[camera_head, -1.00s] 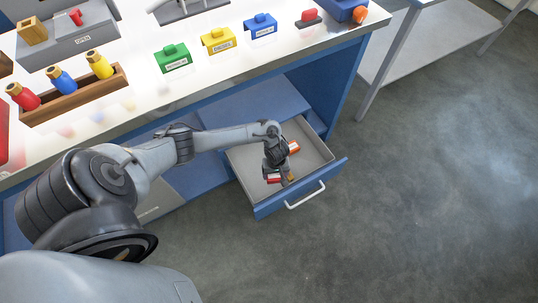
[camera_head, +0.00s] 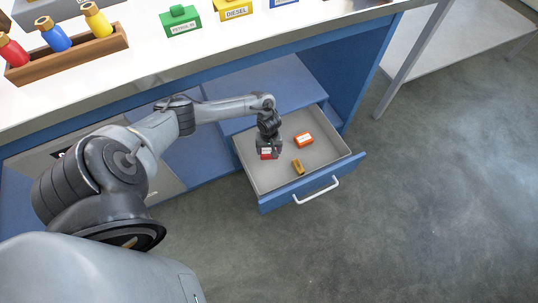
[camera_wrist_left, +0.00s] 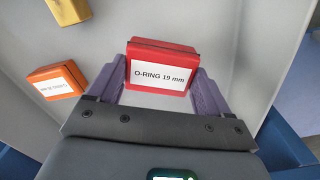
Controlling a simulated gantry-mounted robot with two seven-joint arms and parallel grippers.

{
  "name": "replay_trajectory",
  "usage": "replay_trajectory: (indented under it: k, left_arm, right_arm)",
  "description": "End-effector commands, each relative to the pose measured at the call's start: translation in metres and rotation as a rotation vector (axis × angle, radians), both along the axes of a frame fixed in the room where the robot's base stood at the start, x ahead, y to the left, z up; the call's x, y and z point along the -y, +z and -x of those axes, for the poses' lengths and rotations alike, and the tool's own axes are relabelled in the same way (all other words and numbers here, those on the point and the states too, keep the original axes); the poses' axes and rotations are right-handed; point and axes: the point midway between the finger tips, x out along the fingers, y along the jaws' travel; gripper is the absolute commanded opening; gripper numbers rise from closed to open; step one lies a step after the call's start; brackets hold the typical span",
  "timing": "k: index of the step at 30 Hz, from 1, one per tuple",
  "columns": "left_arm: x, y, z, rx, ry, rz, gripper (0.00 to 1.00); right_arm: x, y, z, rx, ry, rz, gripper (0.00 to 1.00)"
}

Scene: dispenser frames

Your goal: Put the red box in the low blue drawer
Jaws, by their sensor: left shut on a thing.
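The red box (camera_head: 266,155) is at the left side of the open blue drawer (camera_head: 322,185), which has a grey inside and a white handle. In the left wrist view the red box (camera_wrist_left: 162,65) carries a white label reading "O-RING 19 mm". My left gripper (camera_head: 269,150) points down into the drawer and is shut on the red box, with a purple finger at each side. I cannot tell whether the box touches the drawer floor. My right gripper is not in view.
An orange labelled box (camera_head: 304,139) and a yellow block (camera_head: 298,167) lie in the drawer, right of my gripper. Above is a white worktop with a wooden rack (camera_head: 70,60) of bottles, a green box (camera_head: 181,22) and a yellow box (camera_head: 233,9).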

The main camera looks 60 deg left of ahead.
Motion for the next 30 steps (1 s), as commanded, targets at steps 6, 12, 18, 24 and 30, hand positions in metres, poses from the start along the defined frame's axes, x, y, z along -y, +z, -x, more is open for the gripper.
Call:
replay_trajectory:
  k: [6,12,18,24,30]
  left_arm:
    - [0.000,-0.027,0.000,-0.001,0.001,0.000,0.46]
    - [0.000,-0.040,0.000,0.000,0.002,0.000,0.46]
    - [0.000,-0.038,0.000,0.000,0.002,0.000,0.46]
    - [0.000,-0.040,0.000,-0.001,0.001,0.000,0.82]
    - [0.000,-0.040,0.001,-0.001,0.001,0.000,1.00]
  right_arm:
    - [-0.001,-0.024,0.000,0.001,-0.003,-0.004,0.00]
    - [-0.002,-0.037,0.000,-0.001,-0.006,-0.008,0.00]
    - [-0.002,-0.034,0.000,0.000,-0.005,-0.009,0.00]
    - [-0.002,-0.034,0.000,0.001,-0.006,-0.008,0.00]
    - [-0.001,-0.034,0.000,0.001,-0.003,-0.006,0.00]
